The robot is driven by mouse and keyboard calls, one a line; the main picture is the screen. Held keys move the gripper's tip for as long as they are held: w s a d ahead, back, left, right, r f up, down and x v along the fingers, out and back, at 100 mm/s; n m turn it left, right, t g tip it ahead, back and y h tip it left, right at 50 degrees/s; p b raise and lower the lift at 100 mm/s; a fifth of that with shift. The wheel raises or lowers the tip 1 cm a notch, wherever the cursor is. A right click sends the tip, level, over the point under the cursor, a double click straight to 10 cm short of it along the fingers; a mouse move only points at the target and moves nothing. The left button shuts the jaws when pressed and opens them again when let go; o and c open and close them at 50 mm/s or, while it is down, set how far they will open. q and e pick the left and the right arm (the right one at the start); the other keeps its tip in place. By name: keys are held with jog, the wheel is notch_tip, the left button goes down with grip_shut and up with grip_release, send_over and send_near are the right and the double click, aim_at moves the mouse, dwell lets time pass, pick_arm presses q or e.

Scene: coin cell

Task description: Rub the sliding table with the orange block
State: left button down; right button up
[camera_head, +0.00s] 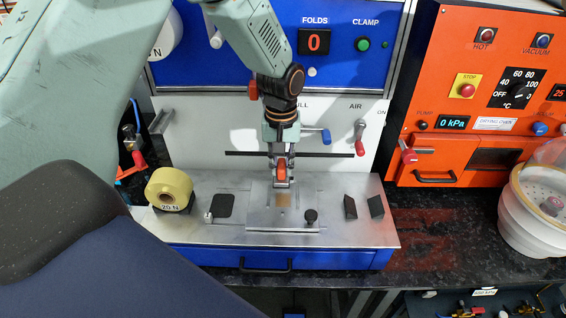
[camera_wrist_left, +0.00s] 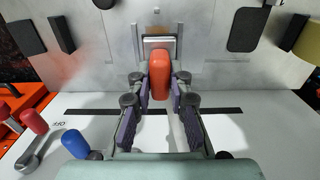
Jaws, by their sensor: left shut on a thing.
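The orange block (camera_wrist_left: 160,73) is held between the fingers of my left gripper (camera_wrist_left: 160,95) in the left wrist view. In the head view the left gripper (camera_head: 281,180) points down over the back of the sliding table (camera_head: 258,212), with the orange block (camera_head: 281,168) between its fingers. The sliding table is a silver plate with a small brown square on it, set on the metal bench top. Whether the block touches the plate is hidden by the fingers. My right gripper is in neither view.
A yellow roll marked 20 N (camera_head: 169,187) stands on the left of the metal top (camera_head: 350,237). A black pad (camera_head: 223,205), a black knob (camera_head: 311,215) and two dark blocks (camera_head: 376,206) lie around the plate. Blue and red valve handles (camera_head: 326,137) stick out behind.

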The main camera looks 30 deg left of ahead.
pick_arm(q)
jog(key=shift+w+d+f+b, duration=0.1)
jog(key=shift+d+f+b, duration=0.3)
jog(key=shift+f+b, duration=0.65)
jog(key=shift+f, duration=0.1)
jog(key=f+b, duration=0.2)
jog(key=b, duration=0.1)
jog(key=shift+a+f, duration=0.3)
jog(key=shift+f, duration=0.1)
jog(key=shift+d+f, duration=0.25)
jog(key=shift+f, duration=0.6)
jog(key=shift+f+b, duration=0.2)
jog(key=shift+b, duration=0.1)
jog(key=shift+a+f, duration=0.1)
jog(key=shift+a, duration=0.05)
